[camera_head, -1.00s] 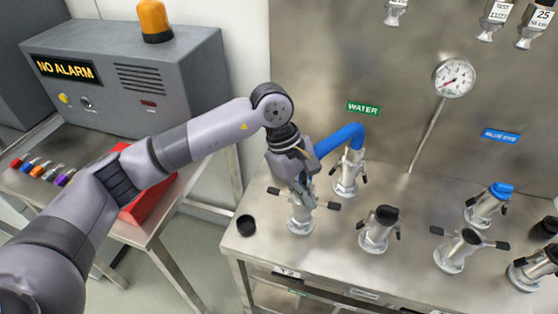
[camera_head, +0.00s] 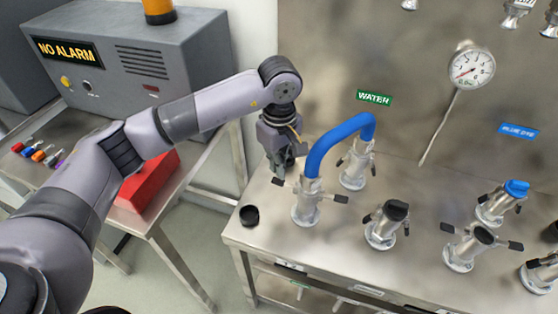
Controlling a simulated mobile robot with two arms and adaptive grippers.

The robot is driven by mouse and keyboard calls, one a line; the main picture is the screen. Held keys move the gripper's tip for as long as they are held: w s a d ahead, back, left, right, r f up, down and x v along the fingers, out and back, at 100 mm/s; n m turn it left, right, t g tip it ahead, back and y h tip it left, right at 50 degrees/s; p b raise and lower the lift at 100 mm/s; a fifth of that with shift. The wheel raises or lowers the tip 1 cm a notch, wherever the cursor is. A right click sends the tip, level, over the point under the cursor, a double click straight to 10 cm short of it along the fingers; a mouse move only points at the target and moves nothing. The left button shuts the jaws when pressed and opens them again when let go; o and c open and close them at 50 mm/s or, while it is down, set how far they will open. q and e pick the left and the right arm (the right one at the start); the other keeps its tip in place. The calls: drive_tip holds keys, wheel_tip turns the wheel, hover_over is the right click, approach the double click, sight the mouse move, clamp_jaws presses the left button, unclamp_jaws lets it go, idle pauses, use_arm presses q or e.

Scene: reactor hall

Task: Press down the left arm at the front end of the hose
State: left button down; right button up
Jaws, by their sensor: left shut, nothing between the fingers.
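The blue hose (camera_head: 338,134) arches from the rear coupling (camera_head: 356,166) under the WATER label to the front coupling (camera_head: 306,206). Its front end sits on the front coupling. The front coupling's left arm (camera_head: 278,182) and right arm (camera_head: 341,199) both have dark tips and stick out sideways. My left gripper (camera_head: 284,170) points down, shut and empty, just left of the hose's front end. Its fingertips are right by the left arm and partly cover it; I cannot tell whether they touch. My right gripper is not in view.
A loose black cap (camera_head: 249,215) lies on the steel bench near its left edge. A black-capped coupling (camera_head: 385,224) and other couplings stand to the right. A gauge (camera_head: 471,66) is on the back wall. A red box (camera_head: 148,180) is on the side table.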

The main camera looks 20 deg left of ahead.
sight(279, 181)
use_arm(q)
drive_tip(key=shift+s+f+b, duration=0.1)
drive_tip(key=shift+f+b, duration=0.55)
drive_tip(key=shift+f, duration=2.3)
drive_tip(key=shift+f+b, duration=0.6)
drive_tip(key=shift+b, duration=0.25)
drive_tip(key=shift+d+f+b, duration=0.35)
drive_tip(key=shift+f+b, duration=0.25)
drive_tip(key=shift+b, duration=0.3)
drive_tip(key=shift+r, duration=0.15)
drive_tip(key=shift+a+r, duration=0.55)
drive_tip(key=shift+r+p, duration=1.35)
drive_tip(key=shift+r, duration=1.6)
